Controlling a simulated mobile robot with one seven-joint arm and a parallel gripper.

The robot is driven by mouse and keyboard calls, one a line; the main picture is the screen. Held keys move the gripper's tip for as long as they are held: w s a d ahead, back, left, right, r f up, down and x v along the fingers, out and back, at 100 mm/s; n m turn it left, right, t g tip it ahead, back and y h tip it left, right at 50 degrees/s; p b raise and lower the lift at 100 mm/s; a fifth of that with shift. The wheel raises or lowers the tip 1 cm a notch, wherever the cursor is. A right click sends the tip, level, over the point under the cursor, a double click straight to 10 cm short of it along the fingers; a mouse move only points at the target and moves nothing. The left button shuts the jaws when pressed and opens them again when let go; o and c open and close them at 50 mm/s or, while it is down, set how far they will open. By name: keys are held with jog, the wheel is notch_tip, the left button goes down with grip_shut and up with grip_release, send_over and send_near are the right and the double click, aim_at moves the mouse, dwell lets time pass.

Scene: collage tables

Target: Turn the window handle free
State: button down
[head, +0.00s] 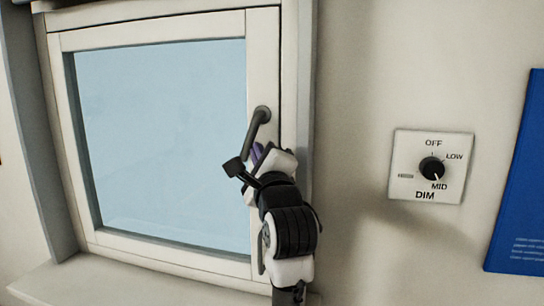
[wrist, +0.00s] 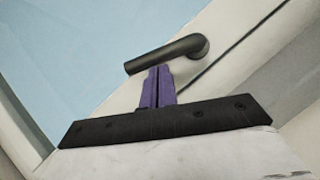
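The dark grey window handle (head: 260,119) is on the right side of the white window frame. In the head view its lever slants down and left from its pivot. In the wrist view the handle (wrist: 172,53) lies just beyond my fingertips, its lever pointing left and slightly down. My gripper (head: 257,154) is just below the lever in the head view. Its purple fingers (wrist: 157,72) are side by side with almost no gap and nothing visible between them. I cannot tell whether the tips touch the lever.
The window pane (head: 160,130) is pale blue, and the window sits closed in its frame. A dimmer plate (head: 404,178) with a black knob is on the wall to the right. A blue panel (head: 522,195) hangs at the far right. The wall between window and dimmer is clear.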

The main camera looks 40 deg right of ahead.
aim_at(243, 151)
jog(key=m, duration=0.1)
jog(key=w+a+m+h, duration=0.1)
jog(key=m+h, duration=0.1)
jog(key=m, duration=0.1)
jog(key=shift+w+a+t+b, duration=0.3)
jog(key=shift+b, duration=0.05)
jog(key=shift+w+a+r, duration=0.2)
jog(key=shift+w+a, duration=0.1)
jog(key=shift+w, duration=0.05)
jog(key=shift+w+a+r+m+g+h+b, duration=0.5)
jog(key=shift+m+g+h, duration=0.35)
jog(key=shift+m+h, duration=1.25)
jog(key=shift+w+a+r+m+g+h+b, duration=0.55)
jog(key=shift+m+h, duration=0.7)
jog(key=shift+m, duration=1.8)
jog(key=shift+w+a+r+m+g+h+b, duration=0.25)
jog(key=shift+w+r+m+g+h, duration=0.3)
jog(key=shift+m+g+h, duration=1.45)
jog(key=shift+r+m+t, duration=0.15)
jog(key=shift+m+t, duration=0.55)
jog(key=shift+m, duration=0.15)
jog(key=shift+s, duration=0.1)
